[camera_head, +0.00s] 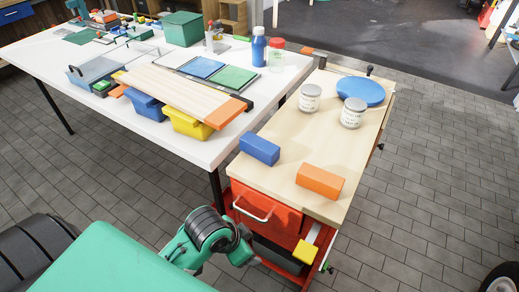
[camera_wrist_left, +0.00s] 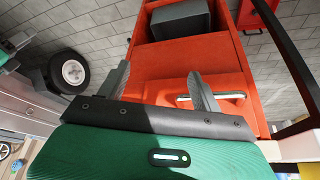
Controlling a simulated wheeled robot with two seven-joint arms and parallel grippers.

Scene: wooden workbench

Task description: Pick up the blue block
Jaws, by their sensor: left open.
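The blue block (camera_head: 260,149) lies on the wooden top of the workbench, near its left front edge, in the head view. It does not show in the left wrist view. My left arm comes in low from the left in the head view, below the benchtop and in front of the red drawer; its fingers cannot be made out there. In the left wrist view my left gripper (camera_wrist_left: 162,84) is open, with two grey fingers apart and nothing between them, facing the red drawer front. My right gripper is in neither view.
An orange block (camera_head: 320,182) lies right of the blue block. Two white cans (camera_head: 310,97) (camera_head: 351,112) and a blue disc (camera_head: 361,91) stand farther back. The red drawer (camera_head: 268,210) has a pale handle. A white table (camera_head: 205,150) with bins adjoins on the left.

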